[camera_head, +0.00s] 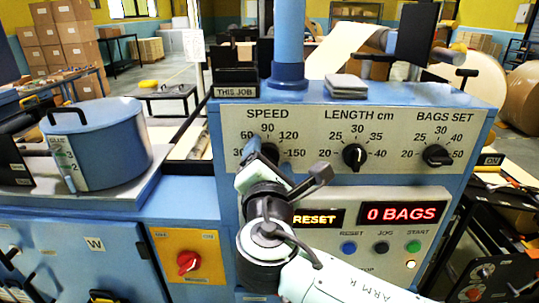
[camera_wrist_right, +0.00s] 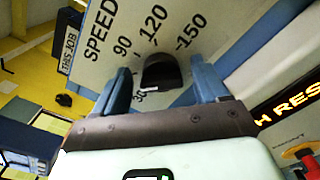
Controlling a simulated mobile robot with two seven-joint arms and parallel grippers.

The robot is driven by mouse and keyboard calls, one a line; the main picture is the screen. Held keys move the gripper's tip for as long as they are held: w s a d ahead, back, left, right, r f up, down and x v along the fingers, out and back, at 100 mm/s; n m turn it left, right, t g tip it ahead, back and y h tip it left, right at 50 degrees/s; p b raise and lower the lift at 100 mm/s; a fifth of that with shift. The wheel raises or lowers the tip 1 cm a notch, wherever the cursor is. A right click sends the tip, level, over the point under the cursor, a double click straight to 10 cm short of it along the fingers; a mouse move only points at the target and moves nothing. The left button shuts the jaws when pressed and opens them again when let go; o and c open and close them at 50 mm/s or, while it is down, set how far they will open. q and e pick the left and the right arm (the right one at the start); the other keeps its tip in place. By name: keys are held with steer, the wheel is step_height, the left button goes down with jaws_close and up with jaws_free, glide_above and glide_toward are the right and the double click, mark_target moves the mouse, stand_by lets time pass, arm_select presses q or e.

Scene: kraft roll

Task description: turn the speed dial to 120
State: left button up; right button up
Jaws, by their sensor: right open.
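The speed dial (camera_wrist_right: 161,72) is a black knob on the pale panel under the word SPEED, with 90, 120 and 150 printed around it. In the wrist view it sits between the two blue fingers of my right gripper (camera_wrist_right: 163,88), with a gap on each side. The gripper is open. In the head view my right gripper (camera_head: 260,154) covers most of the dial, below the SPEED scale (camera_head: 268,130). I cannot tell which number the dial points to. My left gripper is not in view.
The length dial (camera_head: 354,157) and the bags set dial (camera_head: 438,156) are to the right on the same panel. Below are a red display (camera_head: 402,214) and several push buttons. A blue glue pot (camera_head: 98,145) and a red switch (camera_head: 188,262) are at left.

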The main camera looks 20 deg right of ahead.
steer(key=shift+w+d, duration=0.1)
steer(key=shift+w, duration=0.2)
steer(key=c, duration=1)
steer(key=shift+o, duration=0.2)
